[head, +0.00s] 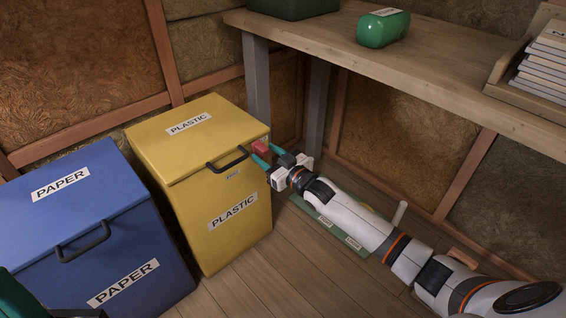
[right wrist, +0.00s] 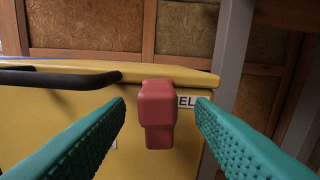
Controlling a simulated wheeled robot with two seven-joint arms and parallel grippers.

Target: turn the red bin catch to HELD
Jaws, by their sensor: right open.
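The red bin catch (head: 260,147) sits at the upper right of the yellow PLASTIC bin's (head: 222,243) front, just under the lid edge. In the right wrist view the catch (right wrist: 157,113) is a red block with a narrower lower part, standing roughly upright. A white label (right wrist: 188,101) is partly hidden behind it, with letters like "EL" showing. My right gripper (head: 266,155) is open, its teal fingers on either side of the catch. In the right wrist view gaps show between the catch and both fingers.
The bin's black handle (head: 228,160) is left of the catch. A blue PAPER bin (head: 90,235) stands at left. The wooden table (head: 400,60) and its grey leg (head: 257,80) rise behind. A green labelled panel (head: 330,229) lies on the floor below my right arm.

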